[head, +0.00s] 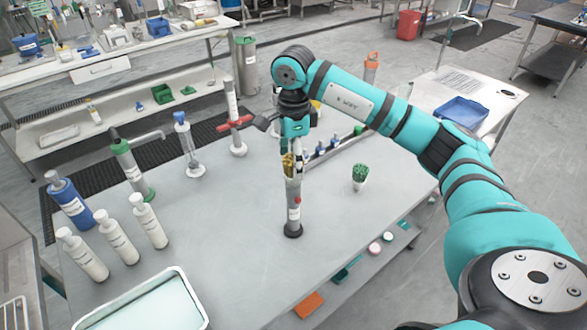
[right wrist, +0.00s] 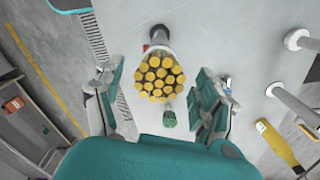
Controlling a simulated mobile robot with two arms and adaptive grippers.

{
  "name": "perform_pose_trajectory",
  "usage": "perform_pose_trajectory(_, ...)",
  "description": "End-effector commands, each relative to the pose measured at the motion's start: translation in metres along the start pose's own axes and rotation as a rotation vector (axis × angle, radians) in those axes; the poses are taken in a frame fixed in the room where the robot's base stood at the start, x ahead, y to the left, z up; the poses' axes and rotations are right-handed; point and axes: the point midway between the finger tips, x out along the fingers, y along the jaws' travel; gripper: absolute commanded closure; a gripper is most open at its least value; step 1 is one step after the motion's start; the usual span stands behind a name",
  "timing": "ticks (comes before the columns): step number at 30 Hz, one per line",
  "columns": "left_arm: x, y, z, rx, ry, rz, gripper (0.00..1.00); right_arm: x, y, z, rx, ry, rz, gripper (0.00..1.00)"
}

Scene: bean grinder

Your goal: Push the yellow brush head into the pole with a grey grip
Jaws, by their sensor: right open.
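The yellow brush head (head: 288,165), with round yellow tufts, sits at the top of an upright grey pole (head: 293,204) with a dark base and a red spot on its side. In the right wrist view the brush head (right wrist: 158,76) faces the camera, with the pole (right wrist: 158,42) behind it. How deep the head sits in the pole is hidden. My right gripper (head: 294,158) is above the pole, around the head. In the right wrist view its fingers (right wrist: 158,100) are spread on both sides of the head, with visible gaps. My left gripper is not in view.
A green brush (head: 360,175) stands on the table right of the pole. A pole with a red handle (head: 238,123) and a blue-topped pole (head: 187,145) stand behind left. White bottles (head: 115,235) and a tray (head: 140,300) are at the left. The table around the pole is clear.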

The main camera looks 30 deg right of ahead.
Motion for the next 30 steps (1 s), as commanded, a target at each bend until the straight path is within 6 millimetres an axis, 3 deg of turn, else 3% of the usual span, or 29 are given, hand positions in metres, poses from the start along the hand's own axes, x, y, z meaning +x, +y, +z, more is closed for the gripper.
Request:
perform_pose_trajectory(6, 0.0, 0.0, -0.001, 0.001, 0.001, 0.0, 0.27, -0.048, -0.001, 0.001, 0.001, -0.002, -0.004, 0.27)
perform_pose_trajectory(12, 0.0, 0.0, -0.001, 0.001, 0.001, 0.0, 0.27, -0.073, -0.001, 0.0, 0.001, -0.001, -0.002, 0.27)
perform_pose_trajectory(30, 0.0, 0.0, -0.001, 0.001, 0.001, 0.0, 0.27, -0.078, 0.0, 0.0, 0.001, 0.0, 0.0, 0.27)
